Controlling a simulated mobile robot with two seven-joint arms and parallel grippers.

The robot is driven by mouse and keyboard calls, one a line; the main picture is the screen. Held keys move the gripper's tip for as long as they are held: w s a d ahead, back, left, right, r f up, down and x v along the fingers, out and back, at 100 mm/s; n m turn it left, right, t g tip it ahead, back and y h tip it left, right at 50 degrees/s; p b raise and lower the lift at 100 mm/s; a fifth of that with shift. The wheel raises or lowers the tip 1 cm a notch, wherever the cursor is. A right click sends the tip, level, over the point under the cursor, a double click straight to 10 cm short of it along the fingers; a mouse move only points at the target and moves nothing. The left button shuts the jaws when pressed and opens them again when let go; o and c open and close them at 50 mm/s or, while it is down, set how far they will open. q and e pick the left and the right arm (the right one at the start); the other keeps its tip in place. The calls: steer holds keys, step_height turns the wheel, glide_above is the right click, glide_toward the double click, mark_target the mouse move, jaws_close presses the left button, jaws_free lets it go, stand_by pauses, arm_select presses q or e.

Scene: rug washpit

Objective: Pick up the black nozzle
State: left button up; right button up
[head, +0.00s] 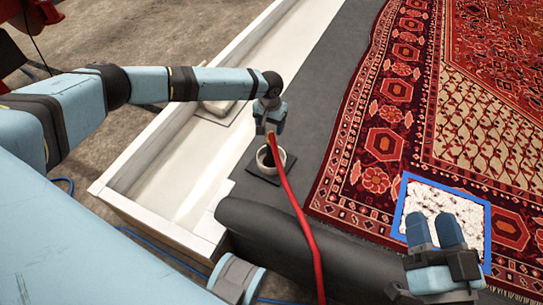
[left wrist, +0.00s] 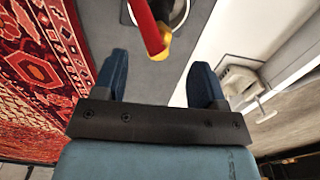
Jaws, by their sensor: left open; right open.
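My left gripper (head: 268,127) is over a white ring-shaped holder (head: 262,158) on a dark square base. In the left wrist view, my left gripper (left wrist: 159,78) has its two blue fingers wide apart with nothing between them. A red hose (head: 300,222) runs from beside the fingers down to the bottom edge. In the left wrist view the hose (left wrist: 148,25) ends in a yellow collar (left wrist: 160,54), just beyond the fingertips. The holder's rim (left wrist: 185,12) shows behind it. I cannot make out the black nozzle clearly. My right gripper (head: 435,225) is open and empty at the lower right.
A patterned red rug (head: 385,145) lies on the dark grey floor mat (head: 320,105). A blue frame (head: 402,205) around a white patch lies on it, by my right gripper. A white trough (head: 185,165) runs along the left. A dark roll (head: 285,235) lies in front of the holder.

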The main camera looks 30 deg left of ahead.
mark_target(271, 134)
arm_select(q)
step_height(271, 134, down, 3)
steer(key=shift+r+b, duration=0.1)
steer(key=shift+b, duration=0.3)
steer(key=f+b, duration=0.2)
steer(key=f, duration=0.1)
steer(key=f+b, duration=0.1)
steer(key=shift+w+f, duration=0.25)
steer(key=shift+w, duration=0.15)
steer(key=shift+f, duration=0.3)
arm_select(e)
step_height(271, 134, down, 7)
steer(key=g, duration=0.2)
steer(key=shift+a+r+n+g, duration=0.15)
steer(key=shift+a+n+g, duration=0.15)
steer(key=shift+n+g, duration=0.1)
arm_select(q)
steer(key=c, duration=1)
